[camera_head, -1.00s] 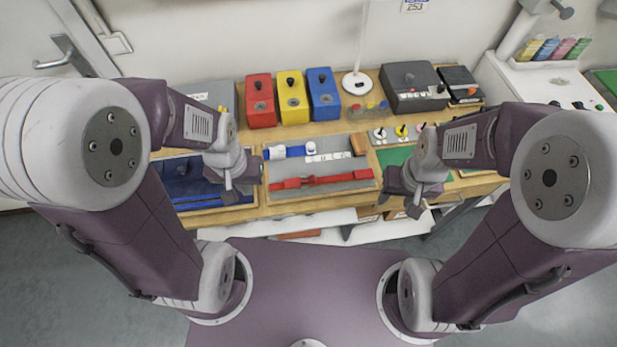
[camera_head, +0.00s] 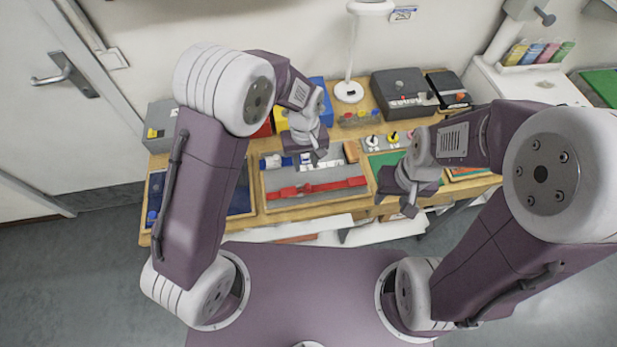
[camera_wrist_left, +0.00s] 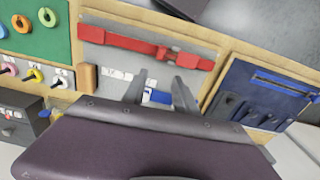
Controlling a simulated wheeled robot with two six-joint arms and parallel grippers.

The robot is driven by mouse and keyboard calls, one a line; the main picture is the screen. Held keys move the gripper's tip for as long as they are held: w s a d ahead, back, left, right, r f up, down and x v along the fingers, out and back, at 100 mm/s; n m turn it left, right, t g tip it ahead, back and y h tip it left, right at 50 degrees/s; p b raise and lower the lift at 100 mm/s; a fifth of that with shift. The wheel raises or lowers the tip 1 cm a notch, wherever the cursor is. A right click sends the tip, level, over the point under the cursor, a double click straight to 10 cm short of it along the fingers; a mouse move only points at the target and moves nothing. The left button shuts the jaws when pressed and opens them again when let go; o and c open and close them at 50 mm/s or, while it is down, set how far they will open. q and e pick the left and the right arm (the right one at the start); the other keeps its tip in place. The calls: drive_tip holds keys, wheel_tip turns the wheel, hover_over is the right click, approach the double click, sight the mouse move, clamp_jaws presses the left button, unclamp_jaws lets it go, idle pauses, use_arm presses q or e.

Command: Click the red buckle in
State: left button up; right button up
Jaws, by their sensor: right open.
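The red strap with its red buckle (camera_head: 303,189) lies on the grey board (camera_head: 340,200) in the middle of the bench. It runs left to right, and I cannot tell whether the buckle halves are joined. The red buckle also shows in the left wrist view (camera_wrist_left: 168,53), beyond my fingertips. My left gripper (camera_head: 318,150) is above the back part of the board, behind the red strap. In the left wrist view its two fingers (camera_wrist_left: 160,90) are apart, with the blue and white strap (camera_wrist_left: 158,96) below and between them. My right gripper (camera_head: 408,205) is open and empty, right of the red strap.
A dark blue tray (camera_head: 240,200) lies left of the board. A green panel (camera_head: 385,160) with rings and pegs lies to the right. Red, yellow and blue boxes (camera_head: 318,88) stand behind, partly hidden by my left arm. A white lamp (camera_head: 349,92) and dark grey box (camera_head: 402,88) stand further back.

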sight(308, 186)
use_arm(q)
drive_tip(key=shift+m, duration=0.3)
drive_tip(key=f, duration=0.3)
drive_tip(key=s+f+p, duration=0.1)
drive_tip(key=f, duration=0.1)
drive_tip(key=d+f, duration=0.1)
drive_tip(key=f, duration=0.2)
drive_tip(key=shift+s+f+p, duration=0.2)
drive_tip(key=shift+f+p, duration=0.1)
drive_tip(key=shift+p, duration=0.05)
drive_tip(key=shift+s+a+f, duration=0.1)
drive_tip(key=shift+a+f, duration=0.05)
drive_tip(key=shift+f, duration=0.3)
use_arm(e)
drive_tip(key=shift+s+a+r, duration=0.1)
drive_tip(key=shift+s+r, duration=0.05)
drive_tip(key=shift+r, duration=0.45)
drive_tip(key=shift+s+r, duration=0.15)
drive_tip(key=shift+r, duration=0.4)
use_arm(q)
clamp_jaws()
use_arm(e)
drive_tip(key=shift+w, duration=0.1)
